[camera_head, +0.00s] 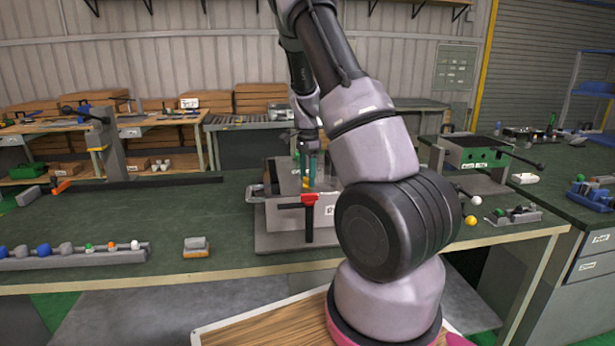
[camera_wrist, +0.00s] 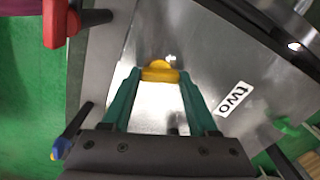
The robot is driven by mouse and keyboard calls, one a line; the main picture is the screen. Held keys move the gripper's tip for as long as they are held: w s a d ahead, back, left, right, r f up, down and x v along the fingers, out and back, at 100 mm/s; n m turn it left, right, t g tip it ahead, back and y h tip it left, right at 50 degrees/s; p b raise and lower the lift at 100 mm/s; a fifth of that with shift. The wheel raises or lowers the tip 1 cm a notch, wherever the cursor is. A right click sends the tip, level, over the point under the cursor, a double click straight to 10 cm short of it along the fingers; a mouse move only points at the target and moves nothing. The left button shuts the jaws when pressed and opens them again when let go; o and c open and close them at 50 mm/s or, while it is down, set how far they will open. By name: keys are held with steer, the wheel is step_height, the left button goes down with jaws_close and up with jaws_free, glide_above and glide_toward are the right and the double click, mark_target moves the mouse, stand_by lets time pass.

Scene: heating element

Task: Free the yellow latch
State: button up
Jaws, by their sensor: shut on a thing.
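The yellow latch (camera_wrist: 160,73) sits on the bare metal top of a box in the wrist view. My gripper (camera_wrist: 158,82) has its two green fingers on either side of the latch and is shut on it. In the head view, my gripper (camera_head: 308,172) points down over the metal box (camera_head: 285,214), and only a small bit of yellow shows beside the fingers. The box stands on a grey base plate (camera_head: 270,243) on the green bench. My arm hides the box's right side.
A red-topped black handle (camera_head: 310,200) stands at the box's front; its red part shows in the wrist view (camera_wrist: 55,24). A rack of knobs (camera_head: 75,256) and a small block (camera_head: 196,246) lie left on the bench.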

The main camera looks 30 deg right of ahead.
steer(key=n, duration=0.3)
steer(key=shift+n, duration=0.4)
steer(key=n, duration=0.3)
steer(key=shift+n, duration=0.3)
steer(key=n, duration=0.6)
steer(key=shift+n, duration=0.3)
steer(key=o, duration=1.4)
step_height(320, 180, up, 11)
steer(key=shift+f, duration=0.1)
